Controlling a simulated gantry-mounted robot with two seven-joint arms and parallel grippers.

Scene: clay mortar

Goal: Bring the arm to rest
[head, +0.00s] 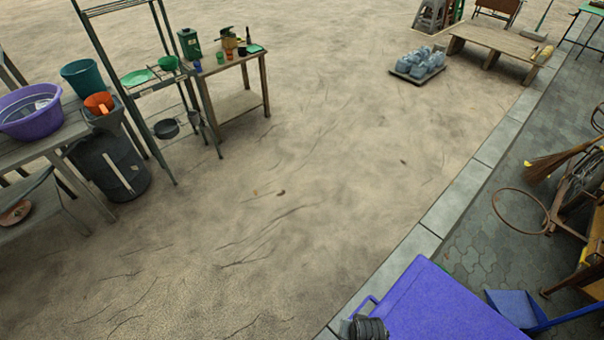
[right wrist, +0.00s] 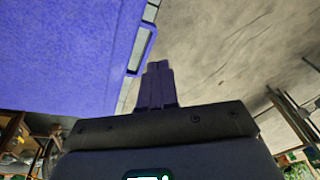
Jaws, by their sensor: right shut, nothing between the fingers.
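My right gripper (right wrist: 158,68) shows in the right wrist view. Its two dark fingers are together, with nothing between them. It appears beside the handled edge of a large blue-purple box or lid (right wrist: 60,55); I cannot tell the gap. In the head view the same blue-purple thing (head: 440,305) is at the bottom, right of centre, with a loop handle at its left corner. A dark ribbed round part (head: 368,328) shows at that corner, cut off by the frame; I cannot tell what it is. My left gripper is in neither view.
Bare sandy ground (head: 300,190) fills the middle. A grey kerb (head: 440,210) runs diagonally on the right. A blue dustpan (head: 515,308), a hoop (head: 520,211) and a broom (head: 560,160) lie beyond it. A bench with a purple basin (head: 30,112) and a dark bin (head: 110,165) stand left.

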